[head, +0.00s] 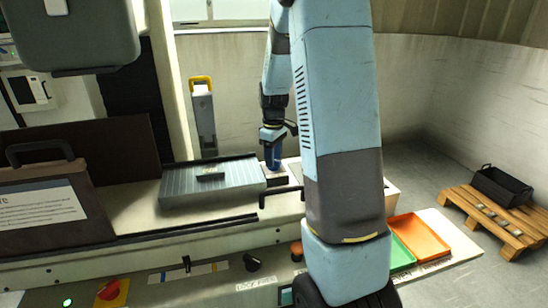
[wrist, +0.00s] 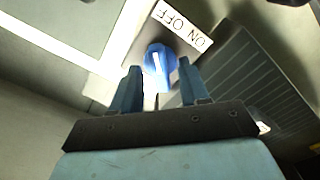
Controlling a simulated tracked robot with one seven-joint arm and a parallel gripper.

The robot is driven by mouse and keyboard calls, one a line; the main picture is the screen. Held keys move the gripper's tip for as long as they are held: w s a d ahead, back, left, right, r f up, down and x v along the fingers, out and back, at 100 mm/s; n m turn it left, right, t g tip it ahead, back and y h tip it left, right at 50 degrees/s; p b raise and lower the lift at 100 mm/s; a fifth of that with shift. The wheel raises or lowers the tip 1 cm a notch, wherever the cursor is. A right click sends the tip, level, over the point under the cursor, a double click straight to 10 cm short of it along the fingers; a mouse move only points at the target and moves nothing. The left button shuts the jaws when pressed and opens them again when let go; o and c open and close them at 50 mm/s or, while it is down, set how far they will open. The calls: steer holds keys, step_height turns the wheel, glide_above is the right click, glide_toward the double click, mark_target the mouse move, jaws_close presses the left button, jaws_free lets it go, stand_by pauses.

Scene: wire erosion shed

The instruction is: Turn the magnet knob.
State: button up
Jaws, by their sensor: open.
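The magnet knob (wrist: 160,58) is blue with a white pointer line and shows in the wrist view just beyond my fingertips. The pointer line runs nearly up and down in that picture. A white label reading ON and OFF (wrist: 183,25) lies beside the knob, upside down. My gripper (wrist: 159,68) is open, with one finger on each side of the knob's near edge; I cannot tell whether they touch it. In the head view my gripper (head: 272,158) points down at the right end of the grey ribbed plate (head: 228,174), and it hides the knob.
The ribbed plate also fills the right of the wrist view (wrist: 262,75). A yellow-topped grey post (head: 203,115) stands behind the plate. A dark case with a handle (head: 45,205) stands at left. Green (head: 400,252) and orange trays (head: 420,238) and a pallet (head: 492,218) lie at right.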

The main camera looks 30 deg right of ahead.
steer(key=shift+f, duration=0.2)
steer(key=shift+d, duration=0.1)
jaws_close()
